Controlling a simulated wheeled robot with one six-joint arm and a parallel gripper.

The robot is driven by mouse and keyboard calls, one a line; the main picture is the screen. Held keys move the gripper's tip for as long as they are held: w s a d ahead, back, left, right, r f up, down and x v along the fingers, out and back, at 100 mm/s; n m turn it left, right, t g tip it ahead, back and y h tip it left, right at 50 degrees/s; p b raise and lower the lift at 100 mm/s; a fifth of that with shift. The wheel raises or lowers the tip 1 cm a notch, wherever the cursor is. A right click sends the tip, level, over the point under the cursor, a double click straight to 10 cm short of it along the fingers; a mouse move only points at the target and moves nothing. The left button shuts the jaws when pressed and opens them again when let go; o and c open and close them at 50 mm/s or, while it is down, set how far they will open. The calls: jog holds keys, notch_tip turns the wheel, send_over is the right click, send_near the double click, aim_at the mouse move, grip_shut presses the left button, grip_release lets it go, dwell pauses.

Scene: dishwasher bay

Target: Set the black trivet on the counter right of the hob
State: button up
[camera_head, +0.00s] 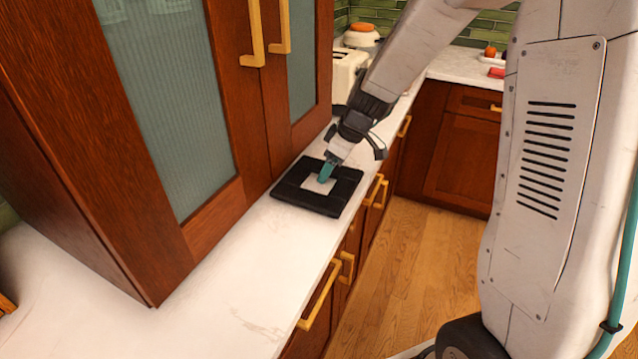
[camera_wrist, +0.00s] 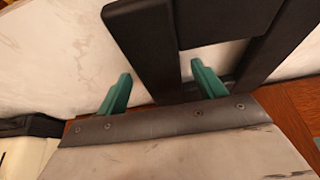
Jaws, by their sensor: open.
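The black trivet (camera_head: 291,191) is a flat square frame with an open middle. It lies on the white counter (camera_head: 230,283) in front of the tall wooden cabinet. My gripper (camera_head: 327,174) is over the trivet's far side, with its teal fingers pointing down at it. In the wrist view, the gripper (camera_wrist: 160,92) is open, and one bar of the black trivet (camera_wrist: 146,45) shows between and beyond the two fingers. I cannot tell whether the fingers touch it. The hob is not in view.
A tall cabinet with glass doors (camera_head: 172,95) stands on the counter left of the trivet. A cream toaster (camera_head: 347,72) and a white pot (camera_head: 361,38) stand farther back. Drawers with brass handles (camera_head: 318,300) line the counter front. Wooden floor (camera_head: 425,255) is clear.

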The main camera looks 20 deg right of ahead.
jog(key=c, duration=1.5)
